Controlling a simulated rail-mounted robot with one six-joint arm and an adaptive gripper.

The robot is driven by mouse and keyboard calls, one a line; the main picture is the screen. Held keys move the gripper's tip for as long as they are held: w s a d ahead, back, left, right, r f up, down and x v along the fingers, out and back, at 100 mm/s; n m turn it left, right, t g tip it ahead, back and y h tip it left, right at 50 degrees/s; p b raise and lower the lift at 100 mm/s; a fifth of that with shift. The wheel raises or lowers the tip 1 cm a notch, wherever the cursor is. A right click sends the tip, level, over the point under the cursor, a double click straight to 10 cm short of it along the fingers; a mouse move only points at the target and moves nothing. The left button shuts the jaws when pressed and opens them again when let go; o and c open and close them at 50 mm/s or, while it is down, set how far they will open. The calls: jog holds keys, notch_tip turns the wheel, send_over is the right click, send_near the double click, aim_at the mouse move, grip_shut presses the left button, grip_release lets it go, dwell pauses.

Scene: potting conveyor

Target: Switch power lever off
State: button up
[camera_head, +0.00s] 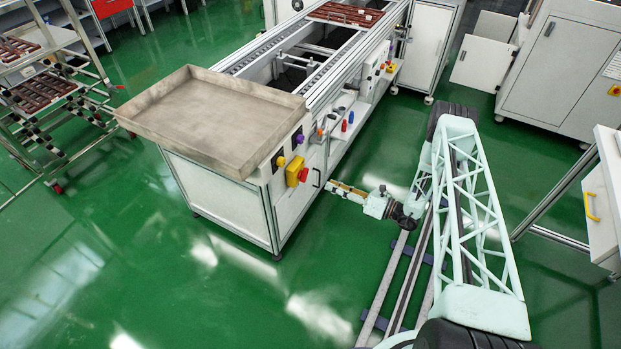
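The power lever (297,171) appears to be the red-handled switch on a yellow box. It is mounted on the near end of the conveyor's side, below the corner of the metal tray. The handle's exact setting is too small to tell. My gripper (335,188) is at the end of the pale green arm, to the right of and a little lower than the lever in the picture. A visible gap separates them. The gripper is small here, and whether its fingers are open or shut does not show.
A shallow metal tray (215,122) tops the conveyor's near end. Small coloured items lie on the side shelf (340,118). A wheeled rack (62,100) stands left. The green floor in front is clear.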

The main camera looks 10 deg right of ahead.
aim_at(303, 175)
jog(key=b+x, duration=0.1)
jog(key=x, duration=1)
jog(key=shift+w+a, duration=0.1)
grip_shut()
dwell(0.3)
